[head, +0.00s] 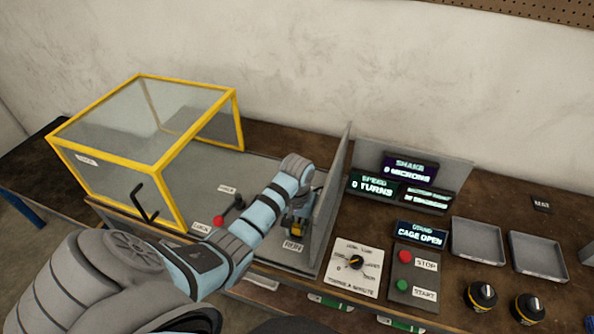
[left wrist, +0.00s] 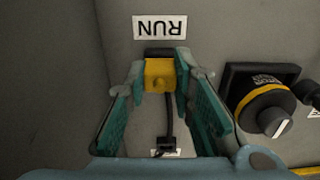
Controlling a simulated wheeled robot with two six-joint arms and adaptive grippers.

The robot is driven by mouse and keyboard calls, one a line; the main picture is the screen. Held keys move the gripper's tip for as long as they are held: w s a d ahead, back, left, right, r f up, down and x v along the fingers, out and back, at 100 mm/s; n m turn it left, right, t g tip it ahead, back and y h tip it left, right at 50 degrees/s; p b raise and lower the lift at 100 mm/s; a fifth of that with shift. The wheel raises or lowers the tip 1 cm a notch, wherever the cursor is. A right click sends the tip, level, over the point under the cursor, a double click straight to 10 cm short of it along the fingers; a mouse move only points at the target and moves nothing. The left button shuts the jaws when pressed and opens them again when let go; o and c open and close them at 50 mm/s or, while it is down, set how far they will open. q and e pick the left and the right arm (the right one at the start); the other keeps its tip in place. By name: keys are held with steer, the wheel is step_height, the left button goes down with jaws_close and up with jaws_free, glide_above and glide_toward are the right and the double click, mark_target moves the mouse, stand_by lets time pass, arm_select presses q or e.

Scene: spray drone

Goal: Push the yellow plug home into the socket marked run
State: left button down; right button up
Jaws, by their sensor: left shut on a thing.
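My left gripper (head: 297,222) has come down beside the board's right wall. In the left wrist view it (left wrist: 158,78) is shut on the yellow plug (left wrist: 160,76), with a teal-padded finger on either side. The plug also shows in the head view (head: 298,231), mostly hidden by my gripper. A black socket (left wrist: 159,52) lies right at the plug's far end, under the run label (left wrist: 160,27), upside down here. How deep the plug sits in it I cannot tell. A black cable (left wrist: 170,125) trails from the plug. My right gripper is not in view.
A yellow and black round fitting (left wrist: 262,105) on a black base stands right of the fingers. A yellow-framed clear cage (head: 150,120) and a red-knobbed lever (head: 228,212) are left of my arm. An upright grey wall (head: 335,200) stands close right of the gripper.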

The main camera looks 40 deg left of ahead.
mark_target(297, 226)
arm_select(q)
steer(key=shift+f, duration=0.35)
steer(key=c, duration=1.3)
jaws_free()
steer(key=shift+r, duration=0.1)
step_height(297, 226, up, 7)
steer(key=shift+r, duration=0.2)
